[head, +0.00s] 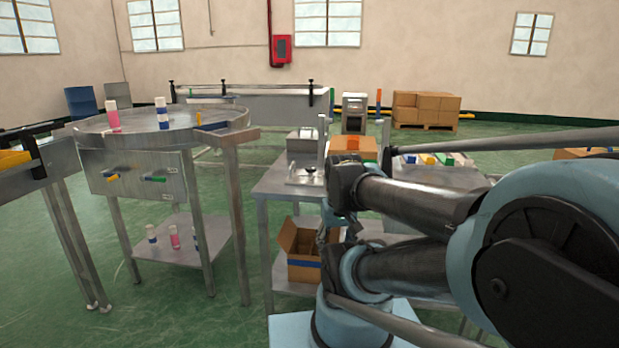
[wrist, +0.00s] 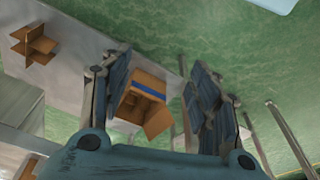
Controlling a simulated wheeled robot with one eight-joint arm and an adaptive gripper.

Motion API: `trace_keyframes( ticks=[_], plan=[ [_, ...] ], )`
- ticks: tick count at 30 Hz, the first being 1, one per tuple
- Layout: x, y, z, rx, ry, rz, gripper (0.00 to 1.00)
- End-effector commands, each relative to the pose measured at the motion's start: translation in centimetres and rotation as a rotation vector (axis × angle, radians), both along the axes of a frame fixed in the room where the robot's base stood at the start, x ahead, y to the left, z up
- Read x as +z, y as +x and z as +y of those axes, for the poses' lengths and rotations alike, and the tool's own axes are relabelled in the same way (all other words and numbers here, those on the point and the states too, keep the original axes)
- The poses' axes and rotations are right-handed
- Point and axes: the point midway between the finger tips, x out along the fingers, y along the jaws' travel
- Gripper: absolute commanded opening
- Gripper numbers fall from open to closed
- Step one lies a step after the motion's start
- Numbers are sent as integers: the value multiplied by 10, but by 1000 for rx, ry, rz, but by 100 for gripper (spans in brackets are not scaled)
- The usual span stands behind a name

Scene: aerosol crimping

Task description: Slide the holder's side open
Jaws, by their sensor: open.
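My gripper (wrist: 160,72) is open in the wrist view, with its two dark padded fingers apart and nothing between them that it touches. In the head view my arm hides most of the gripper. A small metal fixture (head: 306,174) with a dark round piece and an upright stands on the near grey table (head: 272,183). It may be the holder, but I cannot tell for sure, and its sliding side cannot be made out. The fixture is not clearly seen in the wrist view.
An open cardboard box (head: 300,268) with blue tape sits on the table's lower shelf; it also shows beyond the fingers in the wrist view (wrist: 146,98). A brown cross-shaped divider (wrist: 34,46) lies at upper left there. A round table (head: 190,122) with cans stands left.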

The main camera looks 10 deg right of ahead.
Motion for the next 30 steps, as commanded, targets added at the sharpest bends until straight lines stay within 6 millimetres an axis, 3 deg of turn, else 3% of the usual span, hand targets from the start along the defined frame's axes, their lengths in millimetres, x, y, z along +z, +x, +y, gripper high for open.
trace_keyframes(
  ticks=[7, 11, 14, 20, 30],
  plan=[
    [0, 0, 0, 0, 0, 0, 56],
    [8, -6, 0, -2, 2, -10, 31],
    [20, 2, 1, -9, 7, -8, 31],
    [70, 41, 5, -45, 33, 6, 31],
    [150, 125, 13, -110, 81, 36, 31]
  ],
)
